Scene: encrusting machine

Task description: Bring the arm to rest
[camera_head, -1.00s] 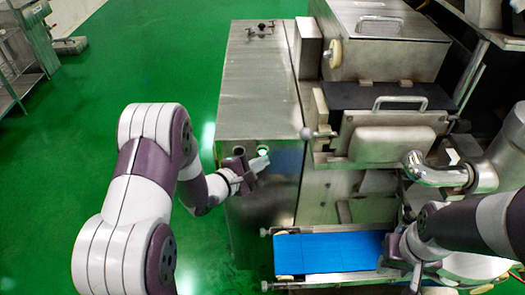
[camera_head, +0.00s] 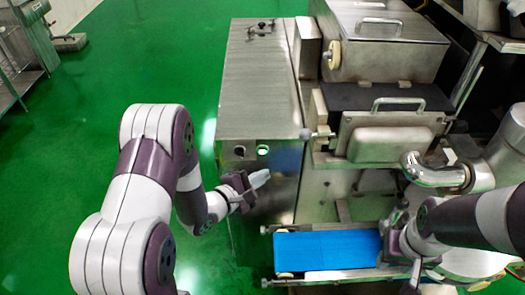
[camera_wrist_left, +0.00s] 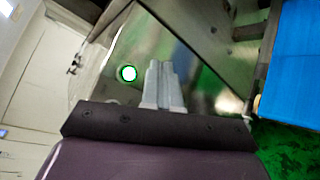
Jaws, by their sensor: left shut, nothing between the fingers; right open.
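My left gripper (camera_head: 258,180) is in front of the lower front of the steel machine cabinet (camera_head: 258,100) in the head view. Its fingers are shut with nothing between them. They also show shut together in the left wrist view (camera_wrist_left: 162,70), pointing at the cabinet's steel face. A lit green-ringed button (camera_head: 263,150) is on that face, above the fingertips; it shows left of the fingers in the left wrist view (camera_wrist_left: 129,73). My right gripper (camera_head: 410,275) is at the lower right beside the blue conveyor belt, its fingers partly hidden.
The blue conveyor belt (camera_head: 325,250) runs out low at the machine's front. A steel hopper with a handled lid (camera_head: 385,45) and a curved metal pipe (camera_head: 435,172) stand at the right. Open green floor (camera_head: 90,100) lies left. A metal rack (camera_head: 22,45) stands far left.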

